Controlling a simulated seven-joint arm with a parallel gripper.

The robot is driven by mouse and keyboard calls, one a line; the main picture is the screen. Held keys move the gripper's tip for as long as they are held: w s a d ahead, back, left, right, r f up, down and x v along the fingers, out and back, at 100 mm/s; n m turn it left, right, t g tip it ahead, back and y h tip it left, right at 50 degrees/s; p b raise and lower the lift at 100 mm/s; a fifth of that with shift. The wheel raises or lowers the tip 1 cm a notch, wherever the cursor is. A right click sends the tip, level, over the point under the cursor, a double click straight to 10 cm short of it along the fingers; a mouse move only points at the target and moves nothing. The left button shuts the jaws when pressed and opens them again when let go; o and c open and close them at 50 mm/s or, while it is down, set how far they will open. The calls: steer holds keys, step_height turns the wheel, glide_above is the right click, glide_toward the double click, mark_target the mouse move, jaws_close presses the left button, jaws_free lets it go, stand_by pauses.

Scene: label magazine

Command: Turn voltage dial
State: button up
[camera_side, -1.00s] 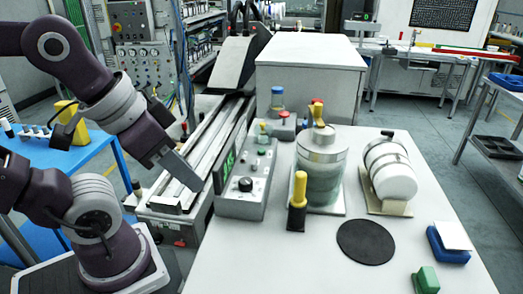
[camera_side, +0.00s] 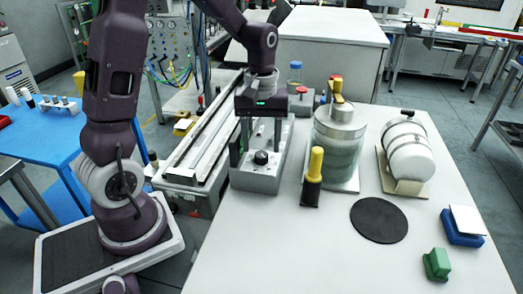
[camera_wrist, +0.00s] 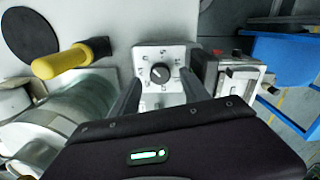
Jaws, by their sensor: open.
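The voltage dial (camera_side: 261,157) is a round black knob on the sloped face of a grey control box (camera_side: 255,180). In the wrist view the dial (camera_wrist: 160,73) has a pale pointer line and marks around it on a light panel (camera_wrist: 166,52). My gripper (camera_side: 261,146) points down over the control box with its two fingers apart and nothing held. In the wrist view my gripper (camera_wrist: 162,80) has one finger to each side of the dial. Whether the fingertips are level with the knob or above it, I cannot tell. The gripper partly hides the box's display.
A yellow-handled tool (camera_side: 314,178) stands just right of the box. A metal-lidded jar (camera_side: 338,145) and a white cylinder (camera_side: 406,152) stand farther right. A black disc (camera_side: 379,220), a blue block (camera_side: 460,228) and a green block (camera_side: 436,264) lie on the white table, whose front is clear.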

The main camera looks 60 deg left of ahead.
mark_target(261, 158)
steer(key=shift+f, duration=1.45)
jaws_close()
steer(key=shift+m, duration=0.3)
steer(key=m, duration=0.4)
steer(key=shift+s+m, duration=0.1)
steer(key=shift+m, duration=0.2)
steer(key=m, duration=0.5)
steer(key=shift+m, duration=0.3)
jaws_free()
